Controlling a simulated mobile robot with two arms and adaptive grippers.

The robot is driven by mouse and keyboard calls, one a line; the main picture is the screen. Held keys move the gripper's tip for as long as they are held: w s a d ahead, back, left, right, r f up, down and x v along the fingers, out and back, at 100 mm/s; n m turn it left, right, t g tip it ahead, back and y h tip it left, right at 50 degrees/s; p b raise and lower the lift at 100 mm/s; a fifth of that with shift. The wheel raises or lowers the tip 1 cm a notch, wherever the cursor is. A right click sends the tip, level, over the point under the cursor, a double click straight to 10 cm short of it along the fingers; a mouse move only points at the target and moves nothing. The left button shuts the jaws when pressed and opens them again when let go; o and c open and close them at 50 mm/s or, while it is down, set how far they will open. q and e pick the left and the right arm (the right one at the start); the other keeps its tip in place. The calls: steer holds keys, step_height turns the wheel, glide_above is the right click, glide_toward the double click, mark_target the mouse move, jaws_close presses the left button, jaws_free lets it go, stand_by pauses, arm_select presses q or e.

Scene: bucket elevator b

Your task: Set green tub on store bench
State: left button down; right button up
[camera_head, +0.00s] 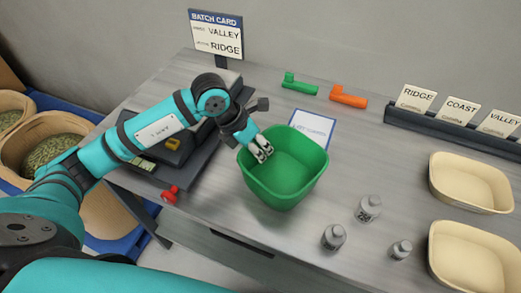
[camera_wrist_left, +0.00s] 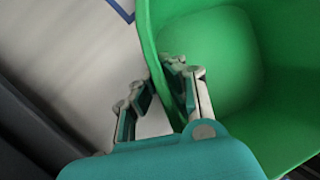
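The green tub (camera_head: 290,185) is empty and shows at the middle of the head view, over the grey bench top (camera_head: 225,205). I cannot tell whether its base touches the bench. My left gripper (camera_head: 263,152) is at the tub's upper-left rim. In the left wrist view, its fingers (camera_wrist_left: 165,82) straddle the wall of the tub (camera_wrist_left: 225,65), one outside and one inside, and close on it. The contact is partly hidden by the fingers. My right gripper is out of view.
Three grey weights (camera_head: 333,237) stand right of the tub. Two cream trays (camera_head: 470,182) are at the right. A white card (camera_head: 312,127) lies behind the tub. Green (camera_head: 299,84) and orange (camera_head: 348,97) scoops lie farther back. A dark scale (camera_head: 175,145) and red object (camera_head: 170,194) are left.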

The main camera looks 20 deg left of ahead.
arm_select(q)
steer(key=shift+f, duration=0.2)
steer(key=c, duration=1.5)
jaws_free()
steer(key=shift+r, duration=0.1)
steer(key=v, duration=1.2)
steer(key=shift+r, duration=0.15)
